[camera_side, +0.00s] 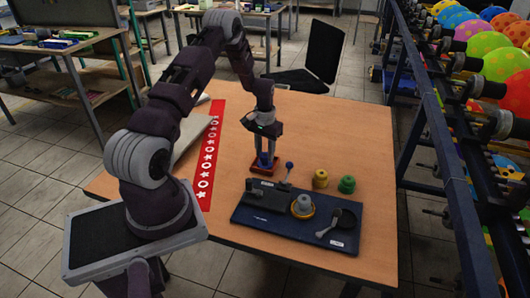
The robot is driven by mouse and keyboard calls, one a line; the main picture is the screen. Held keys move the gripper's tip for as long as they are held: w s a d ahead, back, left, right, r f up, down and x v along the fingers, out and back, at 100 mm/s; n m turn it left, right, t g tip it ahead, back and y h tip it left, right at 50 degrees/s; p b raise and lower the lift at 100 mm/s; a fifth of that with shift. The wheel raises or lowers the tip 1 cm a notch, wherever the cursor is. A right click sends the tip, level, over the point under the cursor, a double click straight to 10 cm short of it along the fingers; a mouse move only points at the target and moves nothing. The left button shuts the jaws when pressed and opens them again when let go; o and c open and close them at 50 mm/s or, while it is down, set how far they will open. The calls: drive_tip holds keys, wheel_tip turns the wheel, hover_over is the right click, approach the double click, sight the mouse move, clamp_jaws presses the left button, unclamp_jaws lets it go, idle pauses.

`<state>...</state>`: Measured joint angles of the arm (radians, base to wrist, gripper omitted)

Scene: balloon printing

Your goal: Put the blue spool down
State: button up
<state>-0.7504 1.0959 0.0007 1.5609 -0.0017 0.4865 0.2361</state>
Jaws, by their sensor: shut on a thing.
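My gripper (265,150) points straight down near the middle of the wooden table. It is shut on the blue spool (264,161), which is small and partly hidden by the fingers.
Yellow (320,179) and green (346,185) spools stand to the right. A red patterned strip (207,165) lies left. A rack of balloons (470,150) runs along the right.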

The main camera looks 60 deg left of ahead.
drive_tip(key=shift+f, duration=0.1)
drive_tip(key=o, duration=1.1)
